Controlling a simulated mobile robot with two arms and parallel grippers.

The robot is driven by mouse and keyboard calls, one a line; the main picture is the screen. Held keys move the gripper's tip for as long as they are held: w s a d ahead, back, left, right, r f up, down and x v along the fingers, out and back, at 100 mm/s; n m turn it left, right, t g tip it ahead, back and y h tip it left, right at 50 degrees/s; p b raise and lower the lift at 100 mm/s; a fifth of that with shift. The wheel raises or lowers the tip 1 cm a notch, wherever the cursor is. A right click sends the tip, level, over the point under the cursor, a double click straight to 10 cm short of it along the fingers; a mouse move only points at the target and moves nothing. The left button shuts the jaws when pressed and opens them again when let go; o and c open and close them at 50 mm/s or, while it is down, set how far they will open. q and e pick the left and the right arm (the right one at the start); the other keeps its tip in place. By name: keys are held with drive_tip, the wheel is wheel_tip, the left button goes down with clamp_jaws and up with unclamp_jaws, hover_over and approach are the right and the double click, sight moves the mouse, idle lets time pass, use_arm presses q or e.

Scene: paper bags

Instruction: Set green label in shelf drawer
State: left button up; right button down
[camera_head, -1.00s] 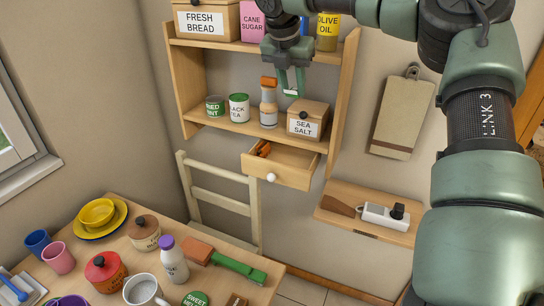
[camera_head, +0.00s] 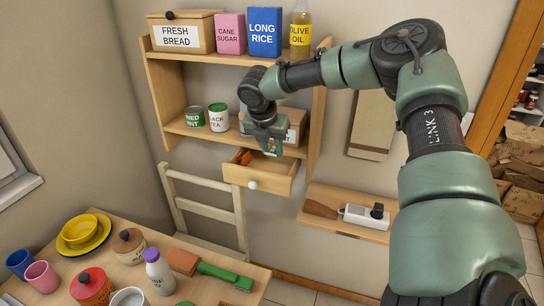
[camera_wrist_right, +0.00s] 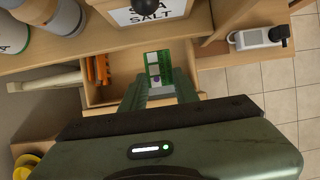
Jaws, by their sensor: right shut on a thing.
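The green label (camera_wrist_right: 154,72), a small card with a green border and pale patches, is in my right gripper (camera_head: 269,148). In the right wrist view the gripper (camera_wrist_right: 160,92) has its two fingers on either side of the label's near end. The wooden shelf drawer (camera_head: 254,184) is pulled out below the lower shelf. It also shows in the right wrist view (camera_wrist_right: 99,72). The label appears over the right part of the drawer opening; whether it touches the drawer floor I cannot tell. Orange objects (camera_wrist_right: 98,70) lie in the drawer's left part. My left gripper is not in view.
The wooden sea salt box (camera_wrist_right: 181,12) stands on the shelf just behind the gripper. Tins (camera_head: 219,117) stand left of it. A small ledge with a white power strip (camera_head: 364,217) is right of the drawer. A chair (camera_head: 207,208) stands below left.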

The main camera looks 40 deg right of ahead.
sight(272, 155)
wheel_tip(272, 155, down, 3)
drive_tip(key=shift+f, duration=0.15)
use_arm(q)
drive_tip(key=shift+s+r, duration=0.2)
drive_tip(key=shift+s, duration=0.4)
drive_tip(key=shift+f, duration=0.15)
use_arm(e)
drive_tip(key=shift+f, duration=0.3)
drive_tip(key=shift+f, duration=0.35)
drive_tip(key=c, duration=1.1)
unclamp_jaws()
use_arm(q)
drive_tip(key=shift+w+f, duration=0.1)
use_arm(e)
drive_tip(key=shift+o, duration=0.2)
drive_tip(key=shift+r, duration=0.1)
drive_tip(key=shift+r, duration=0.1)
use_arm(q)
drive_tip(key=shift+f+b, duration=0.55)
drive_tip(key=shift+b, duration=0.05)
use_arm(e)
drive_tip(key=v, duration=1.3)
drive_tip(key=shift+d, duration=0.15)
